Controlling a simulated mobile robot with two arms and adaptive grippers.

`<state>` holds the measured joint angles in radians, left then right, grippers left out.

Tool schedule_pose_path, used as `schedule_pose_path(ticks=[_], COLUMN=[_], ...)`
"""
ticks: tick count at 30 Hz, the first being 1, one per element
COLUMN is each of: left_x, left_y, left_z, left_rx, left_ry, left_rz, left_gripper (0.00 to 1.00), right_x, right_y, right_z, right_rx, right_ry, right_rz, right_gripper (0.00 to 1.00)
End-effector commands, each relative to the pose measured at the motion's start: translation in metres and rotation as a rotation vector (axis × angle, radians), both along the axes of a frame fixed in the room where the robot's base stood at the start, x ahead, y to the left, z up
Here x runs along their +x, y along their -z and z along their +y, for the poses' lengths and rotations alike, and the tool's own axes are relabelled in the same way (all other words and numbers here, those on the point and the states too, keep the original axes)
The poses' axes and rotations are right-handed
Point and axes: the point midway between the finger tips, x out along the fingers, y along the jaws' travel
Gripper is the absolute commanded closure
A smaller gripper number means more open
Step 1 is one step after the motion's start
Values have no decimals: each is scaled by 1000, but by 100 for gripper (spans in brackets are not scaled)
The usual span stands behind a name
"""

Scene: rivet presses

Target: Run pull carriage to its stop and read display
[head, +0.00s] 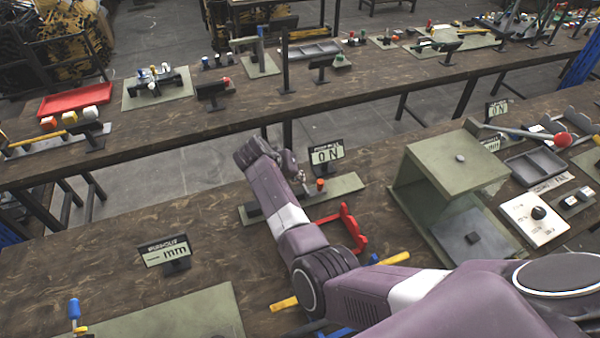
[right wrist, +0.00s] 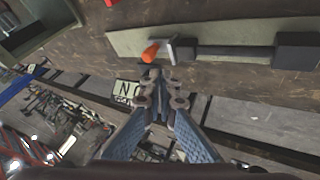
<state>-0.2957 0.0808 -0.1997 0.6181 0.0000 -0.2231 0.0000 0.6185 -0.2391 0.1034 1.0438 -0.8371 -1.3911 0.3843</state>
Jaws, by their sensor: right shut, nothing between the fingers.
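The pull carriage fixture has a long pale-green base (head: 345,188) on the near bench, partly hidden behind my right arm. An orange-red knob (head: 320,184) stands on it; in the right wrist view the knob (right wrist: 151,52) joins a metal bracket (right wrist: 184,48) beside a dark rail (right wrist: 235,52) and an end block (right wrist: 297,50). The display (head: 326,154) behind it reads 0 N. My right gripper (right wrist: 158,76) is shut and empty, its tips close to the knob; I cannot tell whether they touch. My left gripper is out of view.
A red bracket (head: 349,228) lies in front of the fixture, close to my forearm. A green press housing (head: 455,160) stands to the right. A second display (head: 166,252) showing mm is at the left. Bare bench lies between that display and the fixture.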

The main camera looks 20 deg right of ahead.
Motion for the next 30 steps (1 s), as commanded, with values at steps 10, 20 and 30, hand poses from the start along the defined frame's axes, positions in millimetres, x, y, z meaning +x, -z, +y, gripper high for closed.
schedule_pose_path(ticks=[10,20,30], left_x=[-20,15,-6], left_y=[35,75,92], left_z=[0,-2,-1], left_rx=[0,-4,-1], left_ry=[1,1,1], left_rz=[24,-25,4], left_gripper=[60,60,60], right_x=[9,20,26], right_y=[35,69,79], right_z=[-20,-42,-53], right_rx=[-1,0,-1], right_ry=[0,0,0], right_rz=[0,0,0], right_gripper=[100,100,100])
